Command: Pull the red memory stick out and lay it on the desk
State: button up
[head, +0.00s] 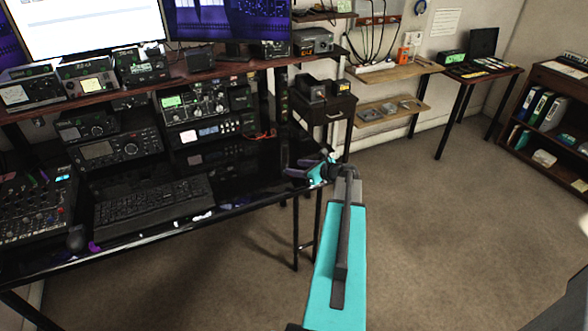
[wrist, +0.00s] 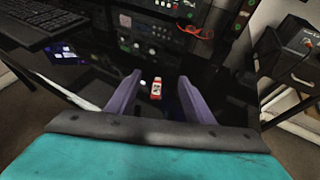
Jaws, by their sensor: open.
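My gripper (head: 308,168) is over the right end of the glossy black desk (head: 248,180). In the wrist view its two purple fingers (wrist: 159,78) stand apart with a gap between them. A small red and white piece (wrist: 156,88) shows in that gap, beyond the fingers' middle; it looks like the red memory stick. Neither finger appears to touch it. I cannot tell whether it is plugged into something or how far below the fingers it is. I cannot make it out in the head view.
A black keyboard (head: 152,204) and a mixer (head: 38,208) are on the desk to the left. Radio units (head: 207,104) stand at the back, with a red cable (wrist: 195,30) by them. A small cabinet (head: 325,112) is just right of the desk. Carpet is open to the right.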

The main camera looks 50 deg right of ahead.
jog(key=b+v, duration=0.2)
jog(key=v, duration=0.9)
dwell(0.7)
